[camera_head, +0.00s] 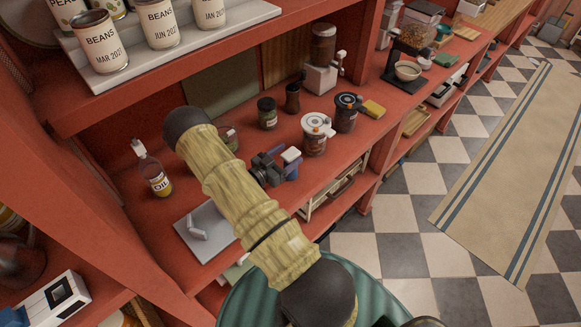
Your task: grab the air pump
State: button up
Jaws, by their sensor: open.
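My gripper (272,167) is a dark piece showing just right of my bamboo-coloured arm, above the red counter (345,165). My arm hides part of it, and its fingers are hard to make out. A small blue-and-white piece (290,158) shows right at the gripper; I cannot tell whether it is the air pump or part of the gripper. No object is clearly recognizable as an air pump. I see nothing clearly held in the open gripper.
Two lidded jars, one white-topped (314,132) and one dark-topped (346,110), stand right of the gripper. An oil bottle (153,172) and a grey plate (205,236) are to the left. Bean cans (98,42) stand on the upper shelf.

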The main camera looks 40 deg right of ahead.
aim_at(297, 149)
jog(key=d+p, duration=0.2)
jog(key=d, duration=0.1)
jog(key=shift+w+d, duration=0.1)
jog(key=shift+d, duration=0.1)
jog(key=shift+d+f, duration=0.2)
grip_shut()
jog(key=shift+r, duration=0.1)
jog(key=shift+r+b, duration=2.05)
jog(key=shift+r, duration=2.9)
